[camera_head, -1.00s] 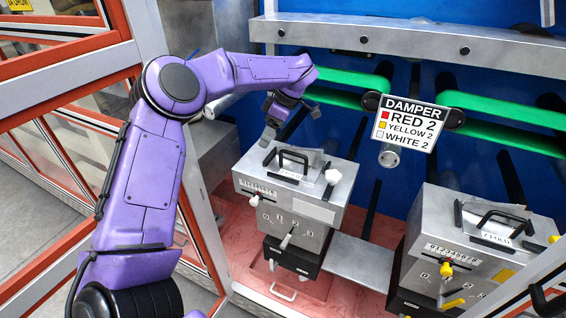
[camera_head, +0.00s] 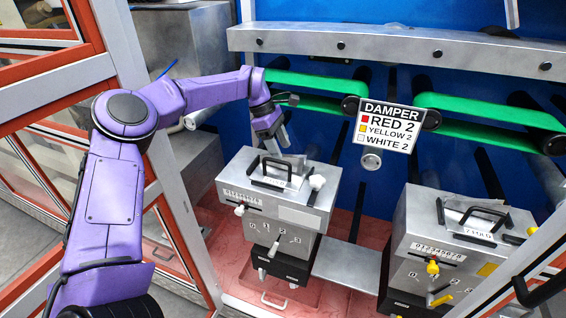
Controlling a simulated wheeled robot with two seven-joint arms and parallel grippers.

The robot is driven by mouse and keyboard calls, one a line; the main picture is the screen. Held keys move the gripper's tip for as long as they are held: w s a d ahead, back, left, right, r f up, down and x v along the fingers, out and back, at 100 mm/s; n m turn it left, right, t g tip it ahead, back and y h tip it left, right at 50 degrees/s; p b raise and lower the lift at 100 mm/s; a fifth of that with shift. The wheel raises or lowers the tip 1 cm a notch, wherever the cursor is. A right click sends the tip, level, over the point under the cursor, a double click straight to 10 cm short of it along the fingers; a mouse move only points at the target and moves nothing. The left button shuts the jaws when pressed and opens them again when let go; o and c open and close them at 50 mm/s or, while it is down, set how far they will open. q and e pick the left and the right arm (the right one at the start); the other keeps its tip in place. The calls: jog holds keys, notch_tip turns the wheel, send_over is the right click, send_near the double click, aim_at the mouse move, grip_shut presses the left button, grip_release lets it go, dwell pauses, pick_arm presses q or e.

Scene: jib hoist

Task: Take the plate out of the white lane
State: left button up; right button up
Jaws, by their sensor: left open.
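The left metal box (camera_head: 283,205) carries a white knob (camera_head: 317,182), a black top handle (camera_head: 276,168) and a number strip, so it looks like the white lane. A thin grey upright piece (camera_head: 299,163) shows at its top behind the handle; I cannot tell if it is the plate. My left gripper (camera_head: 274,143) is open and empty, pointing down just above the rear of this box's top. The gap between its fingers and the box is hard to judge. My right gripper is not in view.
A damper sign (camera_head: 387,127) reads red 2, yellow 2, white 2. Green belts (camera_head: 480,122) run behind it, under a grey rail (camera_head: 400,50). A second box (camera_head: 450,240) with yellow knobs stands at right. A flat metal shelf (camera_head: 347,262) lies between the boxes.

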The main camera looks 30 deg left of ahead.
aim_at(284, 155)
pick_arm(q)
jog(key=p+x, duration=0.1)
jog(key=x, duration=0.2)
jog(key=shift+s+d+f+p, duration=0.1)
jog(key=shift+d+f+p, duration=0.2)
jog(key=shift+f, duration=0.2)
grip_shut()
jog(key=shift+r, duration=0.1)
